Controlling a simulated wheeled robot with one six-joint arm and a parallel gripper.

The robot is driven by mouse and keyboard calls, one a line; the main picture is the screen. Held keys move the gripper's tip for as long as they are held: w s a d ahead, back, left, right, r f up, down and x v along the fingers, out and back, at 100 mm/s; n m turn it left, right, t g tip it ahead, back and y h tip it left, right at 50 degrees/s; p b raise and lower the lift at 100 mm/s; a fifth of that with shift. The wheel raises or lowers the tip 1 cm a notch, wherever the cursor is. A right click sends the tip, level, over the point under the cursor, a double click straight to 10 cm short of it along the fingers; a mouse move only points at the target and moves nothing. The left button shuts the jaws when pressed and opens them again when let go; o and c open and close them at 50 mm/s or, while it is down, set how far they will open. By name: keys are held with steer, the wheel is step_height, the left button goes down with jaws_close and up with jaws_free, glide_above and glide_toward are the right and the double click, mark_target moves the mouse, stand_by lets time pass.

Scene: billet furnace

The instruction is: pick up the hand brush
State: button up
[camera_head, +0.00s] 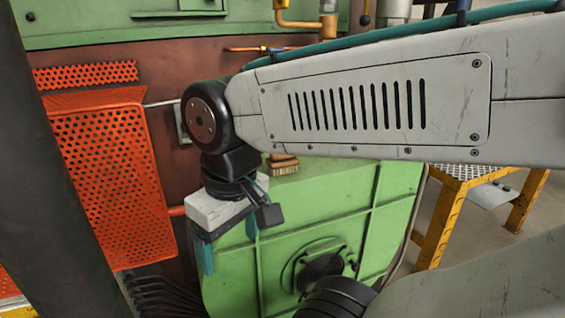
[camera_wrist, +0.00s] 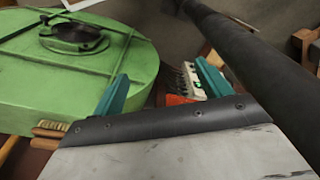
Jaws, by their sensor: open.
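A small brown wooden piece with a pale layer, which looks like the hand brush (camera_head: 284,164), lies on top of the green housing (camera_head: 390,200), just right of my wrist in the head view. Part of it may be hidden behind my arm. In the wrist view, brown wooden pieces that may be the same brush (camera_wrist: 48,132) show at the lower left, partly covered by my gripper body. My gripper (camera_head: 229,248) points down in front of the housing, left of and lower than the brush. Its teal fingers are spread apart with nothing between them in the wrist view (camera_wrist: 162,87).
An orange perforated guard (camera_head: 105,150) stands left of my gripper. A dark post (camera_head: 60,180) rises at the far left. A yellow-framed stand (camera_head: 445,215) is at the right. In the wrist view a dark thick bar (camera_wrist: 240,55) crosses the upper right.

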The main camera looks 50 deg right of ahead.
steer(key=o, duration=0.3)
steer(key=shift+d, duration=0.2)
step_height(320, 180, up, 5)
steer(key=m+g, duration=0.2)
steer(key=m, duration=0.5)
glide_above(282, 161)
steer(key=a, duration=0.1)
steer(key=shift+t, duration=0.3)
steer(key=d+r, duration=0.1)
steer(key=w+d+r, duration=0.1)
steer(key=d, duration=0.1)
steer(key=shift+w+r, duration=0.1)
steer(key=shift+r, duration=0.2)
steer(key=shift+r+n, duration=0.25)
steer(key=shift+n, duration=0.05)
steer(key=shift+w+a+f, duration=0.1)
steer(key=shift+f, duration=1.85)
steer(key=shift+a+f, duration=0.1)
steer(key=shift+f, duration=1.8)
steer(key=c, duration=1.2)
steer(key=shift+r, duration=0.1)
